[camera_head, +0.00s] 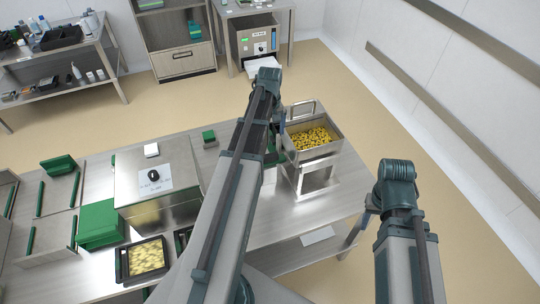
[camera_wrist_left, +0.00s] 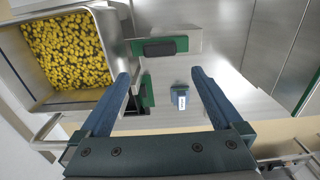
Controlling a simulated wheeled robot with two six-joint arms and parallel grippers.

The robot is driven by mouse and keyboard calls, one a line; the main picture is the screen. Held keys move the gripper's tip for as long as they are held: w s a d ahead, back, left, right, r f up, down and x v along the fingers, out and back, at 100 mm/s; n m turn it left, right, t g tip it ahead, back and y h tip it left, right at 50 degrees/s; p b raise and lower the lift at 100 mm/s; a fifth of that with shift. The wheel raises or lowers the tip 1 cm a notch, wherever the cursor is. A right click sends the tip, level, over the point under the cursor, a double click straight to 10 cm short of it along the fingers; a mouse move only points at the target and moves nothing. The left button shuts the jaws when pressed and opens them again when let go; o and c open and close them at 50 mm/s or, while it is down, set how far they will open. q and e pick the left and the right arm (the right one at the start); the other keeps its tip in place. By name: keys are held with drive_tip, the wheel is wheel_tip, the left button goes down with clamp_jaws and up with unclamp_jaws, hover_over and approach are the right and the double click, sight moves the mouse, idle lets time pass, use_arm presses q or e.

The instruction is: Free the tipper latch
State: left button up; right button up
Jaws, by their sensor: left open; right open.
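The tipper is a steel bin (camera_head: 342,146) full of yellow pieces, standing on a steel frame at the right of the bench. In the left wrist view its wall (camera_wrist_left: 112,45) is at the upper left. A green bracket with a black pad (camera_wrist_left: 160,47) sits beside the bin. A small blue block with a white label (camera_wrist_left: 181,97) lies below it; I cannot tell which part is the latch. My left gripper (camera_wrist_left: 161,75) is open, its blue fingers either side of the bracket area, nothing held. My right gripper (camera_head: 371,204) is open, mostly hidden by its wrist, right of the bench.
A steel sealer box (camera_head: 140,205) with a labelled lid stands left of my left arm. A black tray of yellow pieces (camera_head: 143,258) lies in front of it. A green block (camera_head: 209,137) lies near the bench's back edge. Floor right of the bench is clear.

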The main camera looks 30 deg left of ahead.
sight(270, 155)
use_arm(q)
wheel_tip(270, 155, down, 14)
drive_tip(key=b, duration=1.3)
drive_tip(key=shift+r, duration=0.25)
